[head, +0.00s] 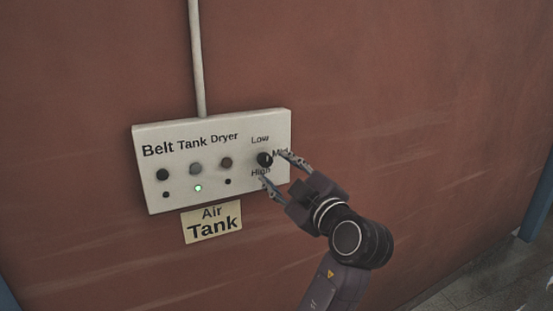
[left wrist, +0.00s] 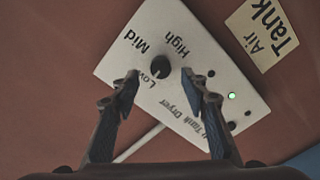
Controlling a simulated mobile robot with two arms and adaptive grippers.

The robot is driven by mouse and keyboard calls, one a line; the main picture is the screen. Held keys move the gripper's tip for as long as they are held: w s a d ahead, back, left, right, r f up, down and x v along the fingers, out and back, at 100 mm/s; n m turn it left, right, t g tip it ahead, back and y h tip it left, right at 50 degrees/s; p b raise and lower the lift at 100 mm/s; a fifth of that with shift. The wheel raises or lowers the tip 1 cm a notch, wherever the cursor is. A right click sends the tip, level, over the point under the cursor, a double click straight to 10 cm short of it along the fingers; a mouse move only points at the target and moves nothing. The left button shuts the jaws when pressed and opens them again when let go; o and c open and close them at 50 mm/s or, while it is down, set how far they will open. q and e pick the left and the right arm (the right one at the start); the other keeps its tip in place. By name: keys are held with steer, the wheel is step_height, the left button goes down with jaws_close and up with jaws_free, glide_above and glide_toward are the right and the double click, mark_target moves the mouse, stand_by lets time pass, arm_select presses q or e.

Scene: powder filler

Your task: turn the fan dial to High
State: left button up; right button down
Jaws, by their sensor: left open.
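The fan dial (head: 264,159) is a small black knob at the right end of a white control panel. Labels Low, Mid and High stand around it. In the left wrist view the dial (left wrist: 160,67) shows between and just beyond the fingertips. I cannot tell clearly which label its pointer faces. My left gripper (head: 273,167) is open in front of the panel's right end, with one finger on each side of the dial. The fingers (left wrist: 160,74) look apart from the knob in the left wrist view. My right gripper is not in view.
The panel (head: 180,131), marked Belt Tank Dryer, also has a row of round knobs or buttons (head: 195,169) and a lit green light (head: 198,188). An Air Tank label (head: 212,222) is below it. A pipe (head: 197,60) runs up the red-brown wall (head: 400,80).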

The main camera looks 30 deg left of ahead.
mark_target(267, 163)
arm_select(q)
steer(key=p+x, duration=0.2)
steer(key=x, duration=0.3)
steer(key=shift+a, duration=0.25)
steer(key=shift+w+a, duration=0.25)
steer(key=shift+a, duration=0.1)
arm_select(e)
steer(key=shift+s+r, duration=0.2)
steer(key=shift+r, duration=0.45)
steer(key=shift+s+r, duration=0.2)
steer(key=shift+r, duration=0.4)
arm_select(q)
steer(key=shift+c, duration=0.3)
jaws_close()
steer(key=shift+f, duration=0.1)
